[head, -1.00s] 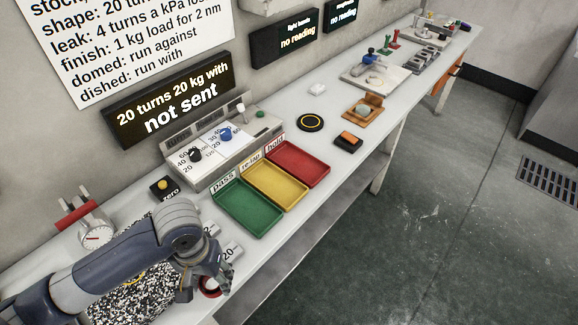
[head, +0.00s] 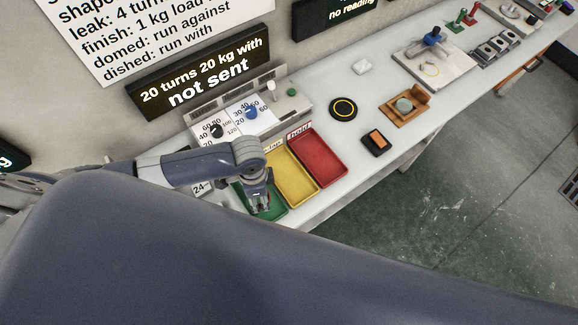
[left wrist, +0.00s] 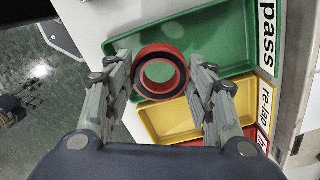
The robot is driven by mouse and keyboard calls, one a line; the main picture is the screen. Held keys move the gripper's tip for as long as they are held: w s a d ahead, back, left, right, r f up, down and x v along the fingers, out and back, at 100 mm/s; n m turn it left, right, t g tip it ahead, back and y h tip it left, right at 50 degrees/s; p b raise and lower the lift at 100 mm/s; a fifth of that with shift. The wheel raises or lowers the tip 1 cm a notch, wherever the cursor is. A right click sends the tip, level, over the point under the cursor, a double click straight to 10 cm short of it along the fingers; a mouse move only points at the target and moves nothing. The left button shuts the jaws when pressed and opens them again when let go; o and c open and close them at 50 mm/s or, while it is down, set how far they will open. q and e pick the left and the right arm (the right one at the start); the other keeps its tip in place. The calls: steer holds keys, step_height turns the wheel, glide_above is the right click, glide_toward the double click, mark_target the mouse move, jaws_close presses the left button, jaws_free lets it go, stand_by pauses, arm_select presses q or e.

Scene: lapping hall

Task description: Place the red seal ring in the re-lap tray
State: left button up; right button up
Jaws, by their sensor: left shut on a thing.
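The red seal ring (left wrist: 160,57) sits between the fingers of my left gripper (left wrist: 160,85) in the left wrist view, with the jaws shut on it. In the head view my left gripper (head: 262,203) is over the green pass tray (head: 278,211), and the ring cannot be made out there. The yellow re-lap tray (head: 291,178) lies just right of the green one and looks empty where it shows. In the left wrist view the yellow tray (left wrist: 170,121) shows below the ring, partly hidden by the fingers.
The red hold tray (head: 318,158) is right of the yellow tray. A control panel with knobs (head: 238,118) stands behind the trays. An orange-topped block (head: 376,140) and a black disc (head: 343,108) lie further right. A large blue-grey arm part of mine covers the lower head view.

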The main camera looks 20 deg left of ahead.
arm_select(q)
glide_toward(288, 176)
steer(key=s+f, duration=0.1)
steer(key=s+a+f, duration=0.1)
steer(key=s, duration=0.1)
steer(key=shift+s, duration=0.15)
steer(key=shift+w+d+f+b, duration=0.2)
steer(key=shift+w+f+b, duration=0.05)
steer(key=shift+w+b, duration=0.3)
steer(key=shift+w+d+f+b, duration=0.25)
steer(key=shift+w+b, duration=0.2)
steer(key=shift+w, duration=0.2)
steer(key=shift+w+d+r+b, duration=0.15)
steer(key=shift+w+b, duration=0.15)
steer(key=shift+w, duration=0.15)
step_height(288, 176, down, 4)
steer(key=b, duration=0.4)
steer(key=shift+r, duration=0.35)
arm_select(e)
step_height(288, 176, down, 7)
steer(key=w, duration=0.1)
steer(key=shift+d+r, duration=0.15)
steer(key=shift+d, duration=0.05)
